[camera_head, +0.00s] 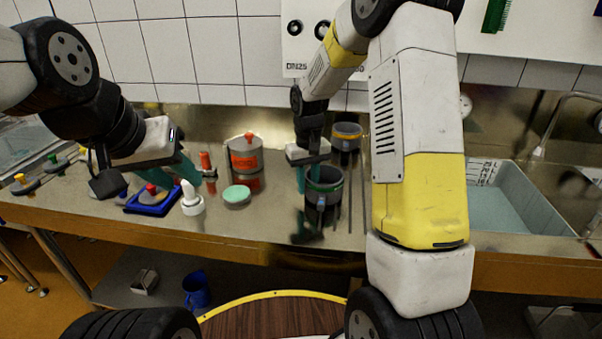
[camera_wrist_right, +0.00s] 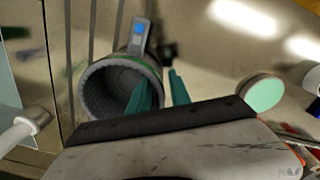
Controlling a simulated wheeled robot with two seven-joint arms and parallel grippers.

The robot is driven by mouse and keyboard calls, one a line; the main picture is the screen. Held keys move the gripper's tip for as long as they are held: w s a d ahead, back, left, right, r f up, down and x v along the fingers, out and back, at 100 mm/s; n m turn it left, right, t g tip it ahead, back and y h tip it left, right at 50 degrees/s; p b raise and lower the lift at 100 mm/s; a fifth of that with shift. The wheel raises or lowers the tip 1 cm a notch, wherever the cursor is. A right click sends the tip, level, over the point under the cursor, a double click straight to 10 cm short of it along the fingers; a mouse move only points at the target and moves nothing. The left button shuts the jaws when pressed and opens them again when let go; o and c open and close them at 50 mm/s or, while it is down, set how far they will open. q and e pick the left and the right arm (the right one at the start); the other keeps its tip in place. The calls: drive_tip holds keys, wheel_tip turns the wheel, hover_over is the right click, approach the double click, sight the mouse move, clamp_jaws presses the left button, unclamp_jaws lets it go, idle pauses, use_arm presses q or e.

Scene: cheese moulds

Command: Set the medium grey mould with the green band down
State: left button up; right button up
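The medium grey mould with the green band (camera_head: 325,190) stands upright at the front middle of the metal counter. In the right wrist view it (camera_wrist_right: 94,82) shows its open mouth, with a grey tab and blue mark at its rim. My right gripper (camera_head: 308,181) comes from above with its teal fingers on either side of the mould's wall, one inside the mouth and one outside. It looks shut on that wall. Whether the base touches the counter is hard to tell. My left gripper (camera_head: 172,174) is open and empty, above a blue tray.
A yellow-banded dark mould (camera_head: 347,132) stands behind. A sink basin (camera_head: 510,195) is at right.

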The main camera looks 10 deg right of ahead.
drive_tip(key=shift+r, duration=0.1)
wheel_tip(320, 180, up, 12)
drive_tip(key=s+d+r+t+y, duration=0.1)
drive_tip(key=s+d+r+t, duration=0.15)
drive_tip(key=s+r, duration=0.65)
drive_tip(key=s+m+t+y, duration=0.1)
drive_tip(key=s+m+t, duration=0.1)
drive_tip(key=s, duration=1.2)
drive_tip(key=shift+s+d+f+t, duration=0.2)
drive_tip(key=shift+s+d+t, duration=0.2)
drive_tip(key=shift+t, duration=0.45)
